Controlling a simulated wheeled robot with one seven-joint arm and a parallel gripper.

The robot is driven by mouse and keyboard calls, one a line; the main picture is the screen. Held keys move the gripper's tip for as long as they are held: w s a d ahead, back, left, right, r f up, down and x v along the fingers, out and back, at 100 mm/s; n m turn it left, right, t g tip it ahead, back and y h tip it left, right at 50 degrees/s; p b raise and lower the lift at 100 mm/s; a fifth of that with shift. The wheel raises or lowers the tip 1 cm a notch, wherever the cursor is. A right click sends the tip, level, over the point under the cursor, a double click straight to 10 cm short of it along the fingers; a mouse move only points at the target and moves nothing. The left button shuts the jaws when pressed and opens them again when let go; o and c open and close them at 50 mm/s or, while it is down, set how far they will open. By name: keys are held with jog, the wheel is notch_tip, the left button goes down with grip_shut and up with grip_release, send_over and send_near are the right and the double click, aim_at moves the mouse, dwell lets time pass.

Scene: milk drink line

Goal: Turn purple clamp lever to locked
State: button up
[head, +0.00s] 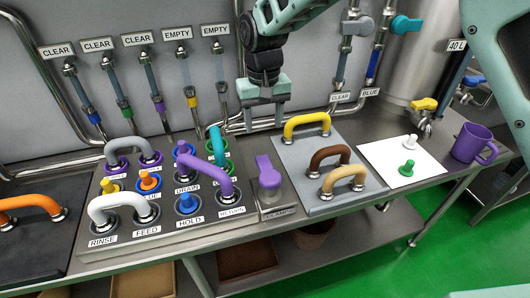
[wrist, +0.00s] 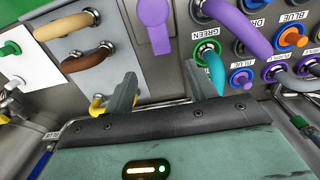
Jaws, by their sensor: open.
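The purple clamp lever (head: 267,173) stands on a small grey base at the right end of the port panel, above a partly readable "CLAMPS" label. In the wrist view the lever (wrist: 154,22) shows at the top centre, beyond my fingertips and apart from them. I cannot read a locked or unlocked mark. My gripper (head: 264,97) is open and empty, behind the lever near the back wall in the head view. Its two separated fingers also show in the wrist view (wrist: 158,88).
The port panel (head: 130,243) with pipe bends and coloured plugs lies left of the lever. A grey plate (head: 310,205) with yellow, brown and tan handles lies right. Farther right are a white mat (head: 375,160) and purple mug (head: 473,143). Hoses and pipes line the back wall.

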aim_at(264, 161)
notch_tip(264, 161, down, 13)
jog(key=p, duration=0.3)
jog(key=shift+r, duration=0.2)
grip_shut()
